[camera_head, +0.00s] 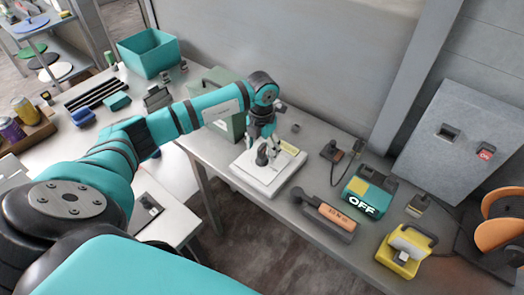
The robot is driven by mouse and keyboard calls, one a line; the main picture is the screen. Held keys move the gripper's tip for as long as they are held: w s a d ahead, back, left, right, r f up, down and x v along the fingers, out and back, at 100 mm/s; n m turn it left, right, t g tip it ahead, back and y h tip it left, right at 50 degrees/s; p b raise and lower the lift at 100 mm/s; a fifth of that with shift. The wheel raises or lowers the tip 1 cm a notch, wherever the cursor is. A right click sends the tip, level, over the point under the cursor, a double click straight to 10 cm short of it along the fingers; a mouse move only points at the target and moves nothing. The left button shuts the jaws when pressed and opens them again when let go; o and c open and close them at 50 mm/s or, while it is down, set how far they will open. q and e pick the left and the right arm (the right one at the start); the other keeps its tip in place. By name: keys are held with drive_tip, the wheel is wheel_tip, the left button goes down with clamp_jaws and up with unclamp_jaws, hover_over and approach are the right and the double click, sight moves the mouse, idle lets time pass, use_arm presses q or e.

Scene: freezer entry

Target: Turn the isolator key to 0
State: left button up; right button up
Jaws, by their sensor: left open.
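A white flat box (268,178) lies on the grey bench, with a dark upright knob (262,158) on its top that looks like the isolator key. There is a small yellow label (289,148) at the box's back right. My left gripper (262,147) comes down from above and is open, its fingers at the knob's upper part. I cannot tell whether the fingers touch the knob. The markings around the knob, including any 0, are too small to read. My right gripper is not in view.
Right of the box are an orange-and-dark tool (330,219), a teal-and-yellow "OFF" block (368,197) and a yellow padlock-like item (405,250). A small dark device (332,151) sits behind. A green case (217,100) stands close behind my forearm. A grey cabinet (460,150) stands at right.

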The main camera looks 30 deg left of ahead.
sight(262, 146)
use_arm(q)
drive_tip(key=shift+r, duration=0.2)
drive_tip(key=shift+r+p, duration=2.15)
drive_tip(key=shift+r, duration=1.2)
wheel_tip(262, 146, up, 12)
